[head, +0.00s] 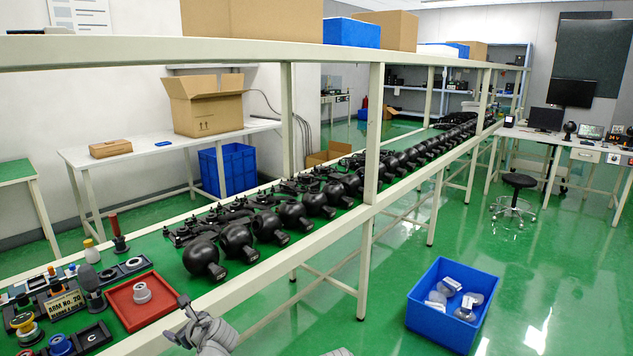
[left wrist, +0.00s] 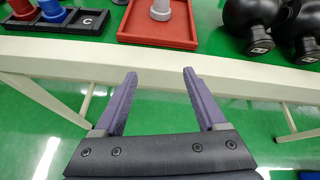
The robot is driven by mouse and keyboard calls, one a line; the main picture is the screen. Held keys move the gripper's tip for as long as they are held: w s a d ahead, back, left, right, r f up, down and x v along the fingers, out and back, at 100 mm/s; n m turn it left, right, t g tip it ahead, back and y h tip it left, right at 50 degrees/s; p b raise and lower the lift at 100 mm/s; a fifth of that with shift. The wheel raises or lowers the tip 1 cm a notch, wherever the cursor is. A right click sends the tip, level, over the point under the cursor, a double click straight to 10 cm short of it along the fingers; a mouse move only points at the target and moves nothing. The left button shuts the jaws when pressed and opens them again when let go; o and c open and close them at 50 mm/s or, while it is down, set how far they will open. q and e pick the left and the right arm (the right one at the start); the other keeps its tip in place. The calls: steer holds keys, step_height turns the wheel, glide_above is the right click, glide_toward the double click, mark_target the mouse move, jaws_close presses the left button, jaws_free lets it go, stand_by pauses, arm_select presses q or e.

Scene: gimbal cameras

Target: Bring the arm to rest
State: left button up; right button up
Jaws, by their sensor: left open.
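My left gripper (head: 183,319) is at the bottom of the head view, in front of the long bench's near edge. In the left wrist view its two purple fingers (left wrist: 158,78) are spread apart with nothing between them. The fingertips point toward the white bench rail (left wrist: 150,50). A red tray (head: 122,303) with a grey round part (head: 142,293) in it lies on the green bench top, just beyond the gripper. The tray also shows at the top of the left wrist view. A small grey piece of my other arm may show at the bottom edge; my right gripper does not show.
Black gimbal cameras (head: 238,243) stand in a long row on the bench. A parts rack labelled "ARM No. 20" (head: 66,303) is at the left. A blue bin (head: 424,314) with pale pieces stands on the floor at the right. The green floor (head: 530,270) there is largely clear.

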arm_select(q)
steer(key=s+d+f+n+g+h, duration=0.3)
steer(key=s+d+f+n, duration=0.1)
steer(key=s+d+n, duration=0.4)
steer(key=s+d+f+n+g+h, duration=0.25)
steer(key=s+d+f+n, duration=0.2)
steer(key=d, duration=0.65)
steer(key=s+d+f+n+g+h, duration=0.3)
steer(key=s+d+n, duration=0.4)
steer(key=d, duration=0.2)
step_height(320, 180, up, 15)
steer(key=p, duration=1.5)
steer(key=shift+s+d, duration=0.15)
steer(key=shift+s, duration=0.05)
steer(key=shift+f, duration=0.1)
